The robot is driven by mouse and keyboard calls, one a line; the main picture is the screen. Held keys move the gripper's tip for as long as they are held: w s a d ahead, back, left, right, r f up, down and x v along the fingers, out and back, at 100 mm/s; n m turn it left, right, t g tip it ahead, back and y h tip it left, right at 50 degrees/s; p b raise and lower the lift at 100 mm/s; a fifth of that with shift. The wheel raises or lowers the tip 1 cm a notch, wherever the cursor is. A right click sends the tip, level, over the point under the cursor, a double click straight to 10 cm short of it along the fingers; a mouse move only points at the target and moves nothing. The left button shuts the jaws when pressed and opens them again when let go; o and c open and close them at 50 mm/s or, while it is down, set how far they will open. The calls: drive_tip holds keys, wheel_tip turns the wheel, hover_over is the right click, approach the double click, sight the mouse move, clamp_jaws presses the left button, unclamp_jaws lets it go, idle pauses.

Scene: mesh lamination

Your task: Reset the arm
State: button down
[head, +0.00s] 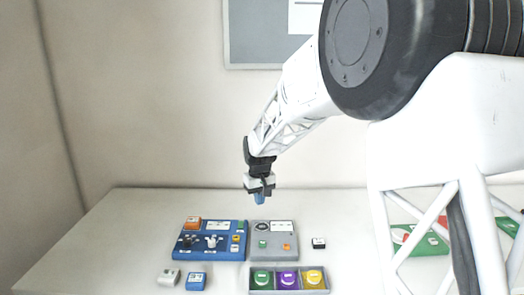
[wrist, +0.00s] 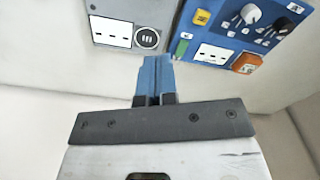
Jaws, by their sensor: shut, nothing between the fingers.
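My gripper (head: 259,198) hangs above the back part of the white table in the head view, well clear of the panels below it. In the wrist view its blue fingers (wrist: 154,76) are pressed together, with nothing between them. The blue panel (head: 223,252) with knobs and the grey panel (head: 265,231) lie below and in front of the gripper. In the wrist view the grey panel (wrist: 110,12) and the blue panel (wrist: 212,30) show at the top, apart from the fingers.
A grey tray (head: 289,291) holds green, purple and yellow round pieces. A white block (head: 168,277), a blue block (head: 196,281) and a small black-and-white block (head: 319,243) lie loose. A green panel (head: 428,245) is partly hidden at right. The table's left side (head: 95,250) is free.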

drive_tip(key=s+d+r+m, duration=0.1)
drive_tip(key=s+d+r, duration=0.65)
drive_tip(key=s, duration=0.45)
drive_tip(key=s+d+m, duration=0.1)
drive_tip(key=s+d, duration=0.3)
drive_tip(key=s, duration=0.7)
drive_tip(key=s+d+m+t, duration=0.1)
drive_tip(key=s+d, duration=0.3)
drive_tip(key=s, duration=0.8)
drive_tip(key=s+d+m+t, duration=0.1)
drive_tip(key=s+d, duration=0.3)
drive_tip(key=s, duration=0.8)
drive_tip(key=shift+s+f+m, duration=0.2)
drive_tip(key=shift+f+m, duration=0.1)
drive_tip(key=shift+m, duration=0.2)
